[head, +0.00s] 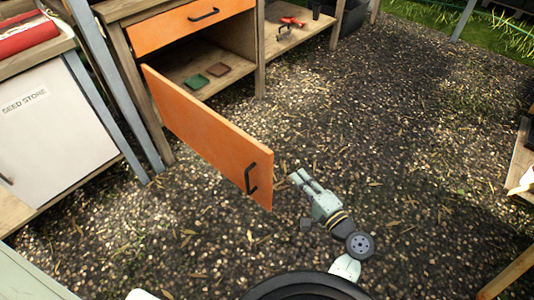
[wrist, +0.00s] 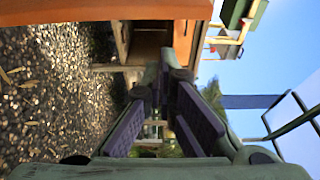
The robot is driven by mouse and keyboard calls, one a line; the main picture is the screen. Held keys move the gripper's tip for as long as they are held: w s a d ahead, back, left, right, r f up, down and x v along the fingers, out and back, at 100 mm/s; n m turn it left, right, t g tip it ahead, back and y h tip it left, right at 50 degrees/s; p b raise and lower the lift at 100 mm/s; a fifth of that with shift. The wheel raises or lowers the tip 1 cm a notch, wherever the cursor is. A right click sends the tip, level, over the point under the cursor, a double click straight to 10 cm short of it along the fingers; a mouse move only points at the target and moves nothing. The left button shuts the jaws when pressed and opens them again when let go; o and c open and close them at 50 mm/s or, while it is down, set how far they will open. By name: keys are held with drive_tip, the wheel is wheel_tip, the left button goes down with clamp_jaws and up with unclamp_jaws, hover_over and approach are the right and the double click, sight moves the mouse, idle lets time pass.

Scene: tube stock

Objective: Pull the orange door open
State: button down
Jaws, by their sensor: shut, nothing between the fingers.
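The orange door (head: 200,132) stands swung wide open from the wooden cabinet, showing the inside. Its black bar handle (head: 251,178) is near the free edge, on the face toward my gripper. My gripper (head: 298,177) is to the right of the handle, apart from it, with its fingers shut and empty. In the wrist view the fingertips (wrist: 164,70) come together, and an orange panel (wrist: 100,11) fills the top edge. The handle does not show in that view.
An orange drawer (head: 190,24) with a black handle is above the opening. A white "SEED STORE" cabinet (head: 60,130) is at left. Gravel to the right is clear.

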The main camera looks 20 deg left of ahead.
drive_tip(key=w+a+r+p, duration=0.3)
drive_tip(key=w+a, duration=0.3)
drive_tip(key=w, duration=0.1)
drive_tip(key=shift+s+a+f+m+t+h+p, duration=0.1)
drive_tip(key=shift+s+a+p, duration=0.05)
drive_tip(key=shift+s, duration=0.45)
drive_tip(key=shift+s+a+f+m+t+h+p, duration=0.1)
drive_tip(key=shift+s+a+f, duration=0.1)
drive_tip(key=shift+s, duration=0.45)
drive_tip(key=shift+s+a+f+m+t+h+p, duration=0.1)
drive_tip(key=shift+s+a+p, duration=0.05)
drive_tip(key=shift+s, duration=0.45)
drive_tip(key=shift+s, duration=0.1)
